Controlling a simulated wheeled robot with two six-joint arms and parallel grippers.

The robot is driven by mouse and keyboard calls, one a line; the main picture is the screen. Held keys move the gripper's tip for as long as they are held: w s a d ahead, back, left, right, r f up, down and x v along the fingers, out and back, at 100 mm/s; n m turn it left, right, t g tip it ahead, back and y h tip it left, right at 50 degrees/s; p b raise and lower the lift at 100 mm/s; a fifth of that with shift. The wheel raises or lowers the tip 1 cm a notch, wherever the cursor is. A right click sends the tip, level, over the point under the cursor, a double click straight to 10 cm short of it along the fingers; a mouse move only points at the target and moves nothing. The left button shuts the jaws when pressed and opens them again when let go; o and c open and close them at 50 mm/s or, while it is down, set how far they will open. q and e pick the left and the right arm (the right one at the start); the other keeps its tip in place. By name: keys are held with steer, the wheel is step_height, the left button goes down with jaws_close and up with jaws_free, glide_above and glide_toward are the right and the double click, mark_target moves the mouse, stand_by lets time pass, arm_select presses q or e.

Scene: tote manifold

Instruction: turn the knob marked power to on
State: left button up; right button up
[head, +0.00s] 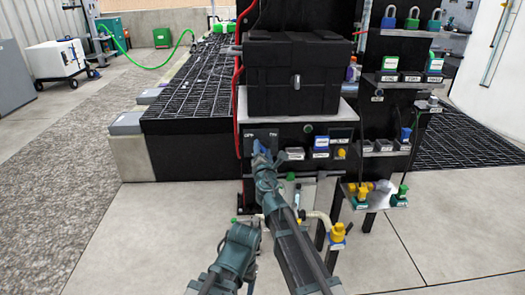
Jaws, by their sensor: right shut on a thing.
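A dark panel plate (250,134) with white lettering, which seems to read OFF on the left and ON on the right, is on the front of the black stand. The power knob is at this plate, mostly hidden behind my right gripper (262,150). My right gripper is shut on the knob, its fingertips against the plate. The knob's pointing direction cannot be made out. My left gripper (244,228) is low in front of the stand, apart from the panel; its fingers are too small and dark to read.
A black tote (293,83) sits above. Padlocks (389,18) top the side shelves. A yellow fitting (338,232) stands low.

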steer(key=m, duration=0.4)
steer(key=shift+d+f+m, duration=0.1)
steer(key=shift+m, duration=0.3)
steer(key=m, duration=0.4)
steer(key=shift+f+m, duration=0.1)
steer(key=shift+m, duration=0.2)
steer(key=m, duration=0.4)
steer(key=shift+f+b, duration=0.1)
steer(key=shift+b, duration=0.2)
steer(key=shift+m, duration=2.1)
steer(key=o, duration=1.4)
steer(key=shift+c, duration=0.2)
steer(key=shift+s, duration=0.1)
